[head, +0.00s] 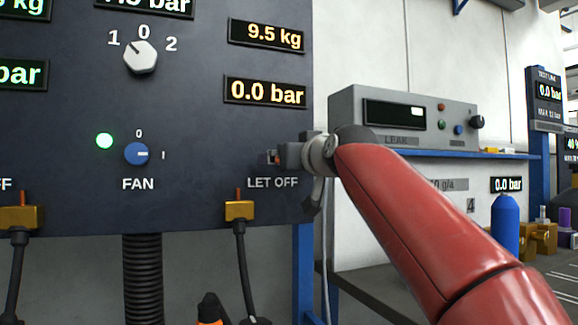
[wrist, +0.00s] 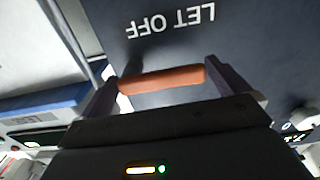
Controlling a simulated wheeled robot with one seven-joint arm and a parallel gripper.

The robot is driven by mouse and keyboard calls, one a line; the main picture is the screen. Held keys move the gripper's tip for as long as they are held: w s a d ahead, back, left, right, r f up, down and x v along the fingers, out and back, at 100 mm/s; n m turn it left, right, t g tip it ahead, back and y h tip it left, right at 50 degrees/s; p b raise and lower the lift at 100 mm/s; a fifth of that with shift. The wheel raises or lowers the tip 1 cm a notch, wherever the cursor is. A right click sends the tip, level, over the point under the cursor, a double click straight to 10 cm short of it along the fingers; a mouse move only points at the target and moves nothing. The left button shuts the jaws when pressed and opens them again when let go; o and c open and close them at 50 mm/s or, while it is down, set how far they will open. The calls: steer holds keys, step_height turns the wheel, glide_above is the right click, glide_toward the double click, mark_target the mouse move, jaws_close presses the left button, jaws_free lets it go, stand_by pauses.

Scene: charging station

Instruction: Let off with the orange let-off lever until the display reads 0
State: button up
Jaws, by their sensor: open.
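The orange let-off lever (wrist: 162,79) lies between the two fingers of my gripper (wrist: 161,72) in the wrist view, spanning most of the gap. My gripper is open around it; I cannot tell whether either finger touches the lever. In the head view my gripper (head: 284,156) is at the dark panel, just above the LET OFF label, and hides most of the lever. The display (head: 265,92) above the lever reads 0.0 bar. The LET OFF label also shows, inverted, in the wrist view.
A display (head: 266,36) above reads 9.5 kg. The blue FAN knob (head: 137,154), a lit green lamp (head: 104,140) and a brass block with a hose (head: 239,211) are on the panel to the left. A grey LEAK box (head: 405,119) stands on a shelf to the right.

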steer(key=b+v, duration=0.1)
steer(key=v, duration=0.4)
steer(key=shift+b, duration=0.3)
